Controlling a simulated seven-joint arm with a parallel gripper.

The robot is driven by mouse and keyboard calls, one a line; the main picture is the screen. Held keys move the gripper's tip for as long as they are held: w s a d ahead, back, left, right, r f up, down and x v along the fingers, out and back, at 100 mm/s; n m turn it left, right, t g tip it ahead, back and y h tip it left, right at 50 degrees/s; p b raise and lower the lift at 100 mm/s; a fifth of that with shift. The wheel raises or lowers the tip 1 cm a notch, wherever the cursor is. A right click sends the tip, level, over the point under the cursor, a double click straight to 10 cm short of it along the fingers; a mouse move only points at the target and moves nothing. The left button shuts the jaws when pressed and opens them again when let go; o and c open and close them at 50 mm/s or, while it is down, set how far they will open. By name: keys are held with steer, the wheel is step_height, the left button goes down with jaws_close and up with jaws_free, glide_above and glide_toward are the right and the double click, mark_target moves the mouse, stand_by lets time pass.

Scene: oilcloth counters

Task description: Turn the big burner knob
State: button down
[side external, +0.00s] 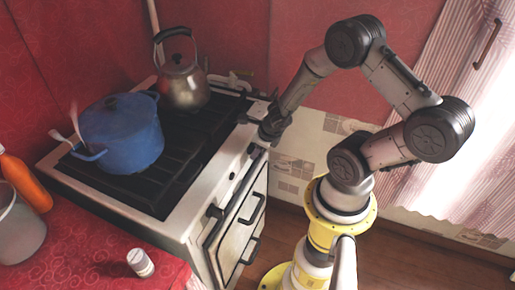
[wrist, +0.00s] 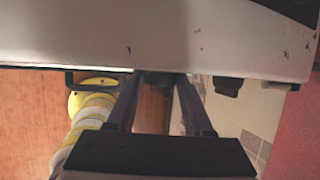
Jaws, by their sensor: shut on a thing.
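The white stove (side external: 185,225) stands at the left in the side view, with dark knobs along its front face. My gripper (side external: 268,132) is at the far end of that front face, beside the stove's edge. In the wrist view my gripper's fingers (wrist: 158,84) close in on a dark burner knob (wrist: 158,77) under the stove's front edge. They are shut on it, and it is partly hidden between the fingertips. The side view does not show this knob clearly. Another dark knob (wrist: 228,87) sits to its right in the wrist view, apart from the fingers.
A blue pot (side external: 122,135) and a metal kettle (side external: 183,82) stand on the burners. Oven handles (side external: 250,212) stick out from the stove front. A red-covered counter (side external: 90,255) holds a small jar (side external: 140,262). The floor before the stove is mostly clear.

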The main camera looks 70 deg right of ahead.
steer(key=shift+c, duration=1.5)
jaws_free()
steer(key=v, duration=1.3)
steer(key=shift+r, duration=0.25)
steer(key=shift+s+a, duration=0.1)
